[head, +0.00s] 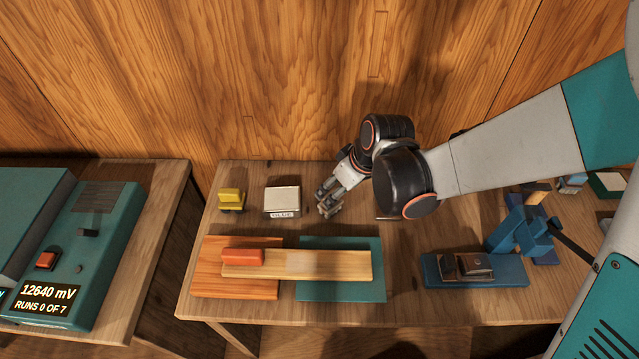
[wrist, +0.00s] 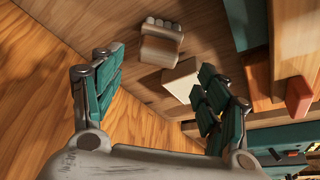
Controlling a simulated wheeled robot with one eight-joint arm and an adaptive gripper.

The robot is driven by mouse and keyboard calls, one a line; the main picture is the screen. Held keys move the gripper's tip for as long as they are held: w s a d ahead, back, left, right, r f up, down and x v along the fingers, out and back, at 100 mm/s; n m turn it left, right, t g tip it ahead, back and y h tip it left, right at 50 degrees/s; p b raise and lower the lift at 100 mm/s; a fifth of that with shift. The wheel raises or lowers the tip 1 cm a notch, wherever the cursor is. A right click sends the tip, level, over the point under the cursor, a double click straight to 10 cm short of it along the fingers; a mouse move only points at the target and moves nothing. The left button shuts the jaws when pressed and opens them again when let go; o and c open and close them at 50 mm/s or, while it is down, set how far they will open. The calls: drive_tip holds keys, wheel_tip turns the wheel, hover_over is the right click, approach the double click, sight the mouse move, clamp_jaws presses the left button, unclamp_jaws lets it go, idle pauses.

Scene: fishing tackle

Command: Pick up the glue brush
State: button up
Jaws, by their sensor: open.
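My gripper (head: 327,200) is open and hangs over the back of the table, just right of the cream glue box (head: 283,199). In the wrist view its fingers (wrist: 165,74) are spread wide with nothing between the pads. Beyond the fingertips lies a tan, blocky thing (wrist: 161,46) with a row of rounded grey bumps at one end; it may be the glue brush, but I cannot be sure. A pale box (wrist: 182,80), likely the glue box, is beside it, partly behind a finger. In the head view a thin brown edge (head: 387,218) shows below my black arm joint; the rest is hidden.
A yellow block (head: 230,198) stands left of the glue box. In front are an orange board (head: 212,279), a teal mat (head: 340,292) and a wooden strip (head: 345,264) bearing a red-orange block (head: 242,256). A plane (head: 466,267) sits front right. The wooden wall rises behind.

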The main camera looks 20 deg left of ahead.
drive_tip(key=shift+w+b+x, duration=0.2)
drive_tip(key=shift+b+x, duration=1.4)
drive_tip(key=shift+x, duration=1.75)
drive_tip(key=shift+r, duration=0.1)
drive_tip(key=shift+c, duration=0.3)
drive_tip(key=c, duration=1.2)
drive_tip(key=shift+r, duration=0.1)
wheel_tip(320, 180, up, 20)
drive_tip(key=p, duration=1.3)
drive_tip(key=o, duration=0.6)
drive_tip(key=c, duration=0.4)
